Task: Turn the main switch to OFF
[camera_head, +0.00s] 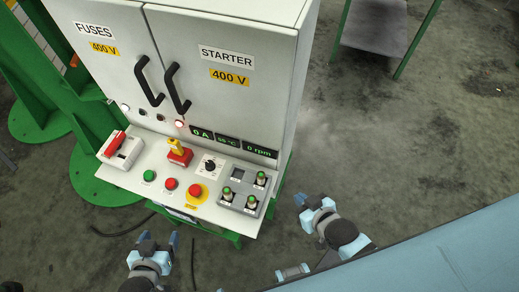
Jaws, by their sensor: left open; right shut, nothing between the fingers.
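The grey control cabinet (228,100) has a sloping panel (140,176) at its front. A red lever handle (115,144) on a white base sits at the panel's left end. A red switch with a yellow handle (178,150) sits right of it; I cannot read which of the two is the main switch, nor any ON or OFF marking. My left gripper (159,240) is open and empty below the panel's front edge, apart from it. My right gripper (302,201) is shut and empty, right of the panel and apart from it.
The panel also carries a green button (149,175), red buttons, a black knob (210,165) and a grey block of green-lit switches (242,190). Displays read 0 A, 55 °C and 0 rpm. Black door handles (176,88) project above.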

